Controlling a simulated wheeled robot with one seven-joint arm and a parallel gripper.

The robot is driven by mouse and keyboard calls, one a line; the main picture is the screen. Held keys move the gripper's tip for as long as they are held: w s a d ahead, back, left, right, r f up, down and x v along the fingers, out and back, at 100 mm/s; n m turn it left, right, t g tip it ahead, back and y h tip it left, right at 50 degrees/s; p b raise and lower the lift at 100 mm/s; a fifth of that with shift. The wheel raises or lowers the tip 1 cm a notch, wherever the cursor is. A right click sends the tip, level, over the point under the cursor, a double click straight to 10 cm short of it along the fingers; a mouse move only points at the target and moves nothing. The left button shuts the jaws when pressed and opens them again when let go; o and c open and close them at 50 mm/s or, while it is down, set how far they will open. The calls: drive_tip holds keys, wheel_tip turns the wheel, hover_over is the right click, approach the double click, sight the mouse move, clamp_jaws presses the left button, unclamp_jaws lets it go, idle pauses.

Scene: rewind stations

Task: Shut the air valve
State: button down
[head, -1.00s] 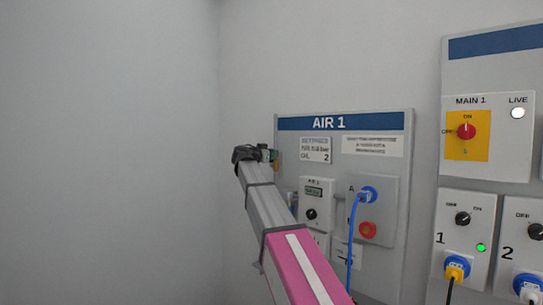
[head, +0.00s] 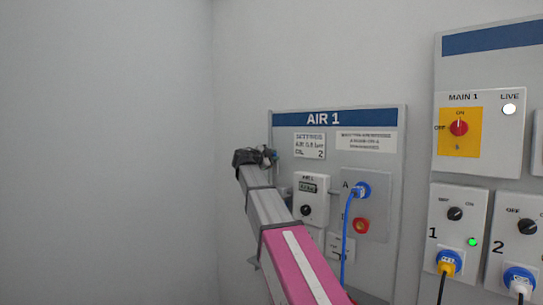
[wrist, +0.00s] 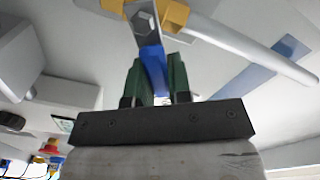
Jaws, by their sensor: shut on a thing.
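The air valve (wrist: 174,14) shows at the top of the wrist view, with a brass-yellow body on a grey pipe and a hex bolt on its metal lever. The lever has a blue grip (wrist: 153,66), which points down toward my gripper (wrist: 157,88). My gripper's green fingers are shut on the blue grip, one on each side. In the head view my gripper (head: 268,158) is at the left edge of the AIR 1 board (head: 388,262); the valve cannot be made out clearly there.
The AIR 1 board carries a small dial box (head: 311,215), a blue plug (head: 361,190) with a blue cable, and a red button (head: 361,226). The MAIN 1 box (head: 510,150) with a red knob stands to the right. The wall at left is bare.

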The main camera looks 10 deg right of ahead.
drive_tip(key=m, duration=0.1)
drive_tip(key=f+m, duration=0.1)
drive_tip(key=m, duration=0.1)
drive_tip(key=shift+s+d+f+m, duration=0.15)
drive_tip(key=shift+s+f+m, duration=0.15)
drive_tip(key=shift+s, duration=0.05)
drive_tip(key=shift+f+m, duration=0.35)
drive_tip(key=shift+m, duration=0.35)
drive_tip(key=shift+f+m, duration=0.3)
drive_tip(key=shift+m, duration=0.4)
drive_tip(key=c, duration=1)
unclamp_jaws()
drive_tip(key=shift+c, duration=0.2)
drive_tip(key=v, duration=1)
drive_tip(key=shift+s+a, duration=0.25)
drive_tip(key=shift+a, duration=0.05)
